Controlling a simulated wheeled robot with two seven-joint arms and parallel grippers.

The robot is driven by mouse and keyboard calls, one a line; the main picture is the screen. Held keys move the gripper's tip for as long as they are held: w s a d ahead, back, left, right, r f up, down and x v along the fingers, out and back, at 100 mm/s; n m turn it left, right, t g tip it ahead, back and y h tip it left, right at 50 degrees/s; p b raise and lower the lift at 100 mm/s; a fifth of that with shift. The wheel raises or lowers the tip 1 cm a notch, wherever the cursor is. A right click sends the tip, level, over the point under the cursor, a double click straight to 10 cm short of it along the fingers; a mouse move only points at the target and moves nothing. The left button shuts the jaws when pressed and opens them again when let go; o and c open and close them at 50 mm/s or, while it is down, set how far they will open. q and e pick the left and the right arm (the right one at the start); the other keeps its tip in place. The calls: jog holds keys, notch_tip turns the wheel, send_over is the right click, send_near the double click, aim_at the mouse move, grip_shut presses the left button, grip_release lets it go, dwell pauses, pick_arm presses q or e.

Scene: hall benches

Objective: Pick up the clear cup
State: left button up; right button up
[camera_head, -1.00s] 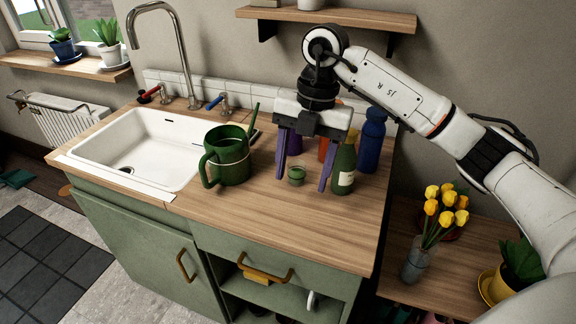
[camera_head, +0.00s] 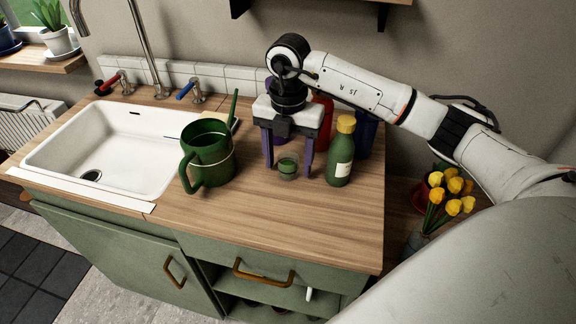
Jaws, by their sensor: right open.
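The clear cup (camera_head: 288,172) is a small see-through cup that looks greenish. It stands upright on the wooden counter, between the green jug and a green bottle. My right gripper (camera_head: 287,160) is open, pointing down, with one purple finger on each side of the cup. The cup shows between the fingers, and I cannot tell whether either finger touches it. My left gripper is not in view.
A green bottle with a yellow cap (camera_head: 341,158) stands close to the right finger. A large green jug (camera_head: 208,155) stands to the left, beside the white sink (camera_head: 110,140). Red and blue items are partly hidden behind my gripper. The front counter (camera_head: 300,222) is clear.

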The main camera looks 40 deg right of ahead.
jog(key=shift+f, duration=0.4)
jog(key=shift+c, duration=0.4)
jog(key=c, duration=1.1)
jog(key=shift+o, duration=0.2)
